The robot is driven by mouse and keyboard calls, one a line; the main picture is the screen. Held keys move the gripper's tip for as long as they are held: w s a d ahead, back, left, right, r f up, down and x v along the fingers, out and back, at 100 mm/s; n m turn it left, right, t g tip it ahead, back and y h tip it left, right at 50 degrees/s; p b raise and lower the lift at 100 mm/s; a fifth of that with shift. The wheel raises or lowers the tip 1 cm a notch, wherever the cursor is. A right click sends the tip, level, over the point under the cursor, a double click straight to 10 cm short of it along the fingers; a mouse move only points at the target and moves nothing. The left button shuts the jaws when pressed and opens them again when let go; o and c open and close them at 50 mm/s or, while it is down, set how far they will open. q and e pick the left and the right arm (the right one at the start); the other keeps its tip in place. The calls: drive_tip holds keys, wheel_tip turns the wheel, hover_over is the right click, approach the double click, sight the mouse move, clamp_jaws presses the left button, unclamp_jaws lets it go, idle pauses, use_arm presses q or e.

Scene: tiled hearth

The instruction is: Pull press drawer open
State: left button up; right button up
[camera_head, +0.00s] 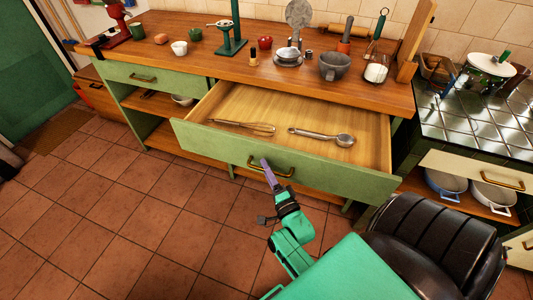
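The wide green drawer (225,140) under the wooden counter stands pulled well out, its pale wooden inside showing. A whisk (242,126) and a metal scoop (321,136) lie in it. Its dark brass handle (285,172) is on the middle of the front. My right gripper (266,166) is at this handle, its purple fingers overlapping the handle's left part. The fingers appear edge-on, so their gap and whether they grip the handle cannot be made out. My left gripper is out of view.
A smaller green drawer (130,73) at the left is shut. The counter (210,68) holds cups, a stand, a grey mug (334,66) and utensils. A tiled stove top (480,117) is at the right. The tiled floor (120,210) at left is clear.

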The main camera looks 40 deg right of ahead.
drive_tip(key=shift+s, duration=0.15)
drive_tip(key=b+v, duration=0.1)
drive_tip(key=v, duration=1.3)
drive_tip(key=shift+s, duration=0.15)
